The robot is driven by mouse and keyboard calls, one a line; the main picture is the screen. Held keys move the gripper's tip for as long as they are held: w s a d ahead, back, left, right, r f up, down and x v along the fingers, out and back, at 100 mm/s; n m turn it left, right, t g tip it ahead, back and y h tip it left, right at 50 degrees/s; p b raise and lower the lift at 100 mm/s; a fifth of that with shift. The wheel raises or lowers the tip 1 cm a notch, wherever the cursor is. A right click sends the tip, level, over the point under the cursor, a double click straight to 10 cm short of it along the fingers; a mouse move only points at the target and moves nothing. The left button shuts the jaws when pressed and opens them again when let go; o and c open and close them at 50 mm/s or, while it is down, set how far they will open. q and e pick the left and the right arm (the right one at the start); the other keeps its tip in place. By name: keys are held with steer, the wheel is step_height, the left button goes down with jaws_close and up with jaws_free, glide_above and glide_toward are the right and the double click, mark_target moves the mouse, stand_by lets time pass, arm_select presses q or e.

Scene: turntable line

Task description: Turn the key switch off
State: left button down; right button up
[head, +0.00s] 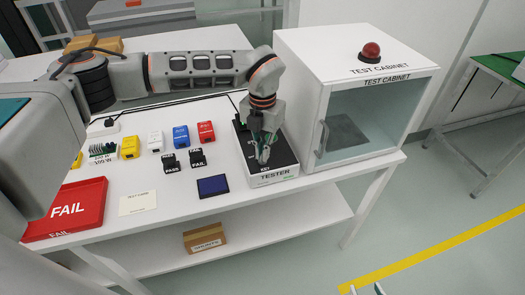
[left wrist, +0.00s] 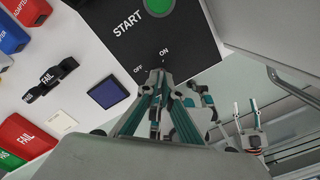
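The tester (head: 272,180) is a white box with a black top at the right end of the table. Its key switch (left wrist: 159,78) sits by the ON and OFF marks in the left wrist view, mostly hidden by the fingers. My left gripper (head: 263,157) points down over the tester's front part. In the left wrist view its fingertips (left wrist: 160,76) come together at the key and appear shut on it. The key's exact angle is hard to see. My right gripper (left wrist: 247,108) hangs away from the table, open and empty; its tips barely show at the head view's bottom edge.
The test cabinet (head: 300,95) with a red button (head: 370,51) stands close right of the tester. The green START button (left wrist: 158,6) is behind the key. A dark blue panel (head: 213,186), PASS and FAIL blocks, colored adapters and a red FAIL tray (head: 90,195) lie left.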

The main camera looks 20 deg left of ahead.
arm_select(q)
steer(key=n, duration=0.3)
steer(key=shift+n+b, duration=0.3)
steer(key=n, duration=0.4)
steer(key=shift+n, duration=0.3)
steer(key=n+b, duration=0.1)
steer(key=n, duration=0.3)
steer(key=shift+n, duration=2.2)
steer(key=c, duration=2.2)
jaws_free()
steer(key=shift+c, duration=0.2)
